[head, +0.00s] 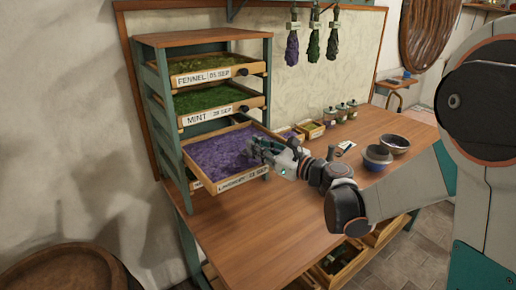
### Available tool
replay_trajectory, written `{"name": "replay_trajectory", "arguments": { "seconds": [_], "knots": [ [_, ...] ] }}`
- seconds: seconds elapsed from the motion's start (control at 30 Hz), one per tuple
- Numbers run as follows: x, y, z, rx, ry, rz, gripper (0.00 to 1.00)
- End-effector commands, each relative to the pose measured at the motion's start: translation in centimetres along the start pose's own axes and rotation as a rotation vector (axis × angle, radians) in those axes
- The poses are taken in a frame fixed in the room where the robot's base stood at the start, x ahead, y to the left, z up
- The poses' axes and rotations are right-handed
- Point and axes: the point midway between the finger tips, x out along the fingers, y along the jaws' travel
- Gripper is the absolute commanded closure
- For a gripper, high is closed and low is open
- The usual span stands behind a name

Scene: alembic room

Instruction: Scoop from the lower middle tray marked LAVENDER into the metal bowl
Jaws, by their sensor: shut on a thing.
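The lavender tray (243,180) is pulled well out of the rack, over the table. It is filled with purple lavender (220,152), and its front label is partly readable. My gripper (264,150) reaches in from the right over the tray's right part, low by the lavender. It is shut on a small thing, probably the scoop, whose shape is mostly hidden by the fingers. I cannot tell whether it touches the lavender. A grey metal-looking bowl (395,144) stands at the table's right, with something purplish inside. A darker blue-grey bowl (377,158) stands just in front of it.
Fennel (205,72) and mint (212,106) trays sit above in the rack. Small wooden boxes (311,130) and several jars (342,110) line the table's back, behind my arm. Dried bundles hang above. The table's front left (240,225) is clear.

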Motion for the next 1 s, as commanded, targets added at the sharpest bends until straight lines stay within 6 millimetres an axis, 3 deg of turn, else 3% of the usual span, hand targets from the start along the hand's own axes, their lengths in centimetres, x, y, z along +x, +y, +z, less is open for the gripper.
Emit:
{"name": "replay_trajectory", "arguments": {
  "seconds": [0.37, 1.0],
  "knots": [
    [0.0, 0.1, 0.0, 0.000, 0.000, 0.000, 1.00],
    [0.6, 2.3, 0.3, 0.000, 0.000, 0.000, 1.00]
  ]
}}
